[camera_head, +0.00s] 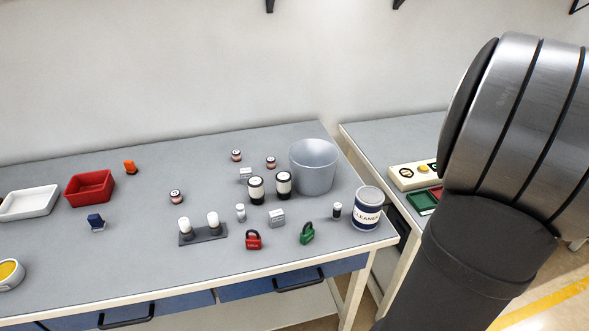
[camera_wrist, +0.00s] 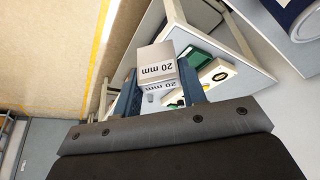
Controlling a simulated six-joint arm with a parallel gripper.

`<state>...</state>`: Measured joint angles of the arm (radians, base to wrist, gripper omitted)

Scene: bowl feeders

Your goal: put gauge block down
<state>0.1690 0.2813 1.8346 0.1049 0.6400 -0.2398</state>
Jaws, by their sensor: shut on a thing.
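The gauge block (camera_wrist: 156,54) is a light grey block marked "20 mm" on two faces. In the wrist view it sits between the blue fingers of my gripper (camera_wrist: 157,72), which is shut on it. The block is held in the air, with the side table and the floor showing behind it. My gripper is outside the head view, where only my arm shows at the right. Two similar small grey blocks stand on the main table, one near the middle (camera_head: 277,218) and one farther back (camera_head: 246,174).
The main table (camera_head: 130,232) holds a grey bin (camera_head: 313,168), a cleaner can (camera_head: 367,208), red (camera_head: 253,240) and green (camera_head: 307,233) padlocks, a red tray (camera_head: 90,188) and several small parts. A side table (camera_head: 375,135) carries a button box (camera_head: 408,175) and green tray (camera_head: 421,203).

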